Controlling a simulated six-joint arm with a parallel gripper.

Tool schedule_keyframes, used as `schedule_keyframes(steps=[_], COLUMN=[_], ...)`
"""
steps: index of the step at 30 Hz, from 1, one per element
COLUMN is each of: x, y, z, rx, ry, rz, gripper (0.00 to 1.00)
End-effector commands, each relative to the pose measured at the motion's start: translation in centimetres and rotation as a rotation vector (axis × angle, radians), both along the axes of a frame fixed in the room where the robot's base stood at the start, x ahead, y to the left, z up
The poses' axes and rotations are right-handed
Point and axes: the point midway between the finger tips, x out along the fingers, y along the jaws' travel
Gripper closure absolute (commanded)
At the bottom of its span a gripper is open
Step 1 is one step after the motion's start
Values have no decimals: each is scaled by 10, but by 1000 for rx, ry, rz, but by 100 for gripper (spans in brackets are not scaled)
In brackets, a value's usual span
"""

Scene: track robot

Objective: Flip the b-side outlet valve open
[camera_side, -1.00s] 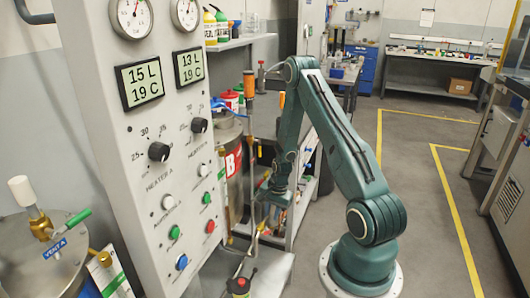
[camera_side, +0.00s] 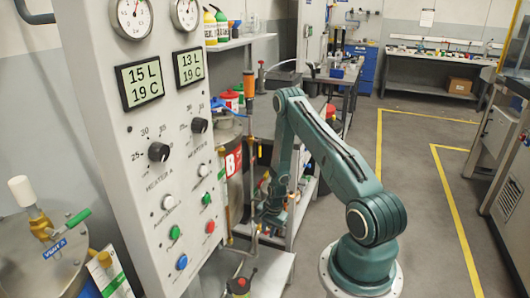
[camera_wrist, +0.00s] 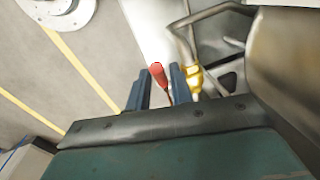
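In the wrist view, a red lever handle (camera_wrist: 158,74) on a thin dark stem shows between the two blue-grey fingers of my gripper (camera_wrist: 156,84). The fingers are apart, with visible space beside the handle; I cannot tell whether either touches it. A brass fitting (camera_wrist: 194,78) lies just right of the right finger. No label shows here, so I cannot confirm that this is the b-side outlet valve. In the side view, my gripper (camera_side: 262,222) is low beside the B tank (camera_side: 233,163), small and partly hidden. A red-topped part (camera_side: 240,283) stands below it.
The control panel (camera_side: 165,150) stands left of my arm. A shelf unit (camera_side: 303,205) is behind my gripper. In the wrist view, a bent metal pipe (camera_wrist: 215,15) and a large dark curved body (camera_wrist: 290,75) crowd the right. Open floor (camera_side: 405,150) lies to the right.

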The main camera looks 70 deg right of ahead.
Motion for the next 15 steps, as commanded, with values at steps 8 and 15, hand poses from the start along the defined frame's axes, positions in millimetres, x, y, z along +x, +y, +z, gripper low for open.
schedule_keyframes(steps=[8,15], x=[0,0], y=[0,0], z=[-1,-1], rx=[0,0], ry=[0,0], rz=[0,0], gripper=[78,100])
